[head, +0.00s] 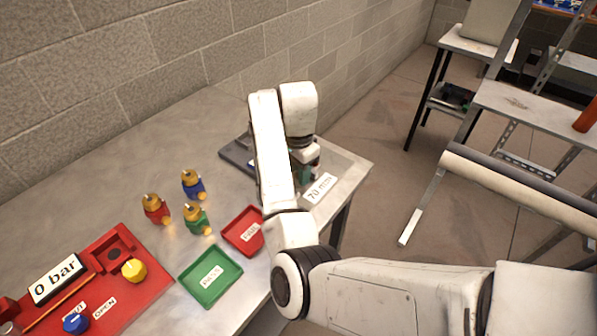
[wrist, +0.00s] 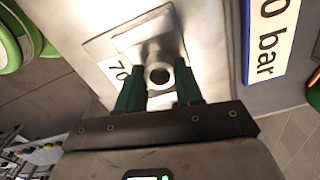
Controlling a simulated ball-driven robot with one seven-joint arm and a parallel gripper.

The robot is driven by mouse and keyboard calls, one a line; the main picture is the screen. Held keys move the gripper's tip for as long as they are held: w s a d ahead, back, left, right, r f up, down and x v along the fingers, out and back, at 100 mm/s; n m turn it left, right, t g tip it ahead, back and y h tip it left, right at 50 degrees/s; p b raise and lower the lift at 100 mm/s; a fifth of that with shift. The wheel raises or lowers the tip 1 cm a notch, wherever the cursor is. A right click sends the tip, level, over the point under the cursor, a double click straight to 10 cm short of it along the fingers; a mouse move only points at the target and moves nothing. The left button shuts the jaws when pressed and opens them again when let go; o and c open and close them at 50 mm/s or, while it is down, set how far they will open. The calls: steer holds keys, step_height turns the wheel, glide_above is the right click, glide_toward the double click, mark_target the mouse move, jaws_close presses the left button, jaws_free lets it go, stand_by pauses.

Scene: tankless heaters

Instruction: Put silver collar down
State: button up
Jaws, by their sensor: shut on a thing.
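The silver collar (wrist: 159,65) shows in the wrist view as a short metal ring with a dark round hole. It sits between the two green fingers of my gripper (wrist: 160,86), which are shut on it. A bright metal surface with a 70 label (wrist: 121,70) lies behind it. I cannot tell whether the collar touches that surface. In the head view my gripper (head: 306,172) is low over the far right end of the grey table, beside a label reading 70 (head: 319,188). My arm hides the collar there.
On the table (head: 100,200) stand red (head: 155,210), blue (head: 193,185) and green (head: 197,219) brass-topped fittings. A red tray (head: 243,231), a green tray (head: 211,275) and a red panel with a 0 bar display (head: 56,279) are nearer. A block wall (head: 130,70) runs behind.

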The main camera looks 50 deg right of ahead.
steer(key=o, duration=0.6)
steer(key=shift+f, duration=0.15)
steer(key=o, duration=0.4)
steer(key=shift+o, duration=0.2)
